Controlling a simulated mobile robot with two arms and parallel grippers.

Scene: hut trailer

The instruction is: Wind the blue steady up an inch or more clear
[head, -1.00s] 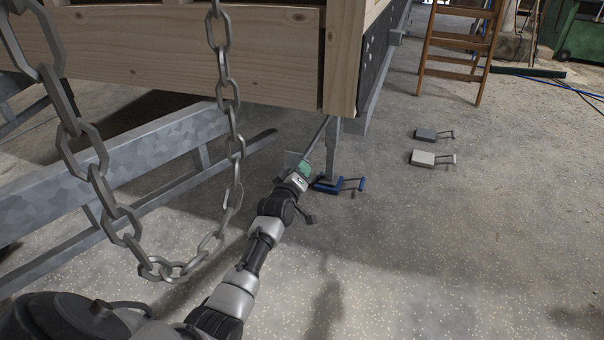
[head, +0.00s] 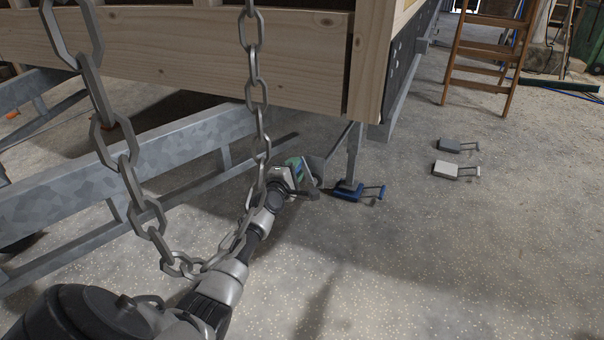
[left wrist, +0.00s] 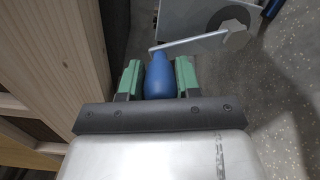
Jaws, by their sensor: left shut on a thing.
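The blue steady is a grey leg under the trailer corner with a blue foot (head: 347,192) at its lower end, in the head view. The foot is at floor level; I cannot tell whether there is a gap under it. My left gripper (head: 305,172) is left of the leg, low beside it. In the left wrist view its green-padded fingers (left wrist: 160,80) are shut on a blue crank handle (left wrist: 159,74). My right gripper is out of view.
A hanging chain (head: 130,165) crosses in front of my left arm. The wooden trailer wall (head: 200,45) overhangs the gripper, with a galvanised beam (head: 110,160) at left. White (head: 446,169) and grey (head: 449,145) blocks with handles lie on the open floor at right.

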